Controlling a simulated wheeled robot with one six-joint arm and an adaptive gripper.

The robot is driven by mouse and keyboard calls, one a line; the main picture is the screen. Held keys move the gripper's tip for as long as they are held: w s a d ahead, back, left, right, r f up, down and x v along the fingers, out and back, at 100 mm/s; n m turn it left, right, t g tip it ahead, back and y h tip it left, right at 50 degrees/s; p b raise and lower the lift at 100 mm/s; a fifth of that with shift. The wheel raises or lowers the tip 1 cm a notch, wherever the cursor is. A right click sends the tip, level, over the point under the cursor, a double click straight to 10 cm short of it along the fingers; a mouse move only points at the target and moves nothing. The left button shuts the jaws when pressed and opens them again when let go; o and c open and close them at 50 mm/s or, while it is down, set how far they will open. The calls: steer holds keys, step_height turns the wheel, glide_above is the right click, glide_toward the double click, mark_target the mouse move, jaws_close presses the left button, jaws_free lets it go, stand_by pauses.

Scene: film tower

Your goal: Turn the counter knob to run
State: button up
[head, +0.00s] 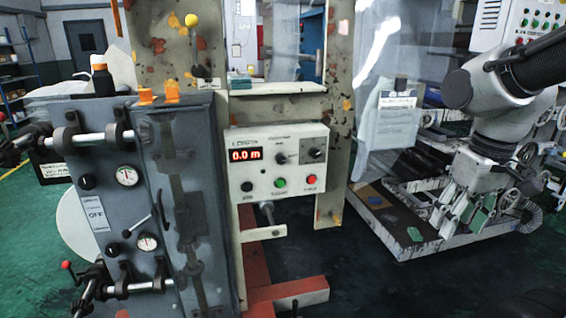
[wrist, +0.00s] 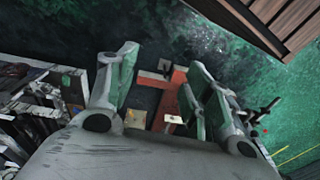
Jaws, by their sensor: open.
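The white counter box (head: 262,170) is fixed to the cream frame in the middle of the head view. Its red display (head: 245,155) reads 0.0 m. A black knob (head: 281,158) sits right of the display, and a dark square-plated control (head: 315,154) sits farther right. Below are a black round control (head: 247,186), a green button (head: 280,182) and a red button (head: 311,180). The labels are too small to tell which setting is run. My gripper (head: 460,217) is open, pointing down, well right of the box and apart from it. In the wrist view my gripper (wrist: 162,76) has nothing between its green pads.
A grey cabinet (head: 180,220) with gauges and levers stands left of the box. A cream post (head: 335,130) and a hanging clear sheet (head: 385,125) stand between box and arm. Red beams (head: 280,290) lie low below the box. A low cart (head: 400,238) is below my gripper.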

steer(key=w+a+f+y, duration=0.1)
steer(key=w+a+f, duration=0.5)
steer(key=a+f, duration=0.25)
steer(key=w+a+f, duration=0.7)
steer(key=a+f, duration=0.1)
steer(key=a, duration=0.2)
steer(key=m+t+y, duration=0.5)
steer(key=m+t, duration=0.2)
steer(key=t, duration=0.9)
glide_toward(283, 161)
steer(key=w, duration=0.2)
steer(key=x, duration=0.7)
steer(key=shift+s+a, duration=0.2)
steer(key=shift+a, duration=0.2)
steer(key=shift+w+a, duration=0.1)
steer(key=shift+w, duration=0.25)
steer(key=c, duration=1.1)
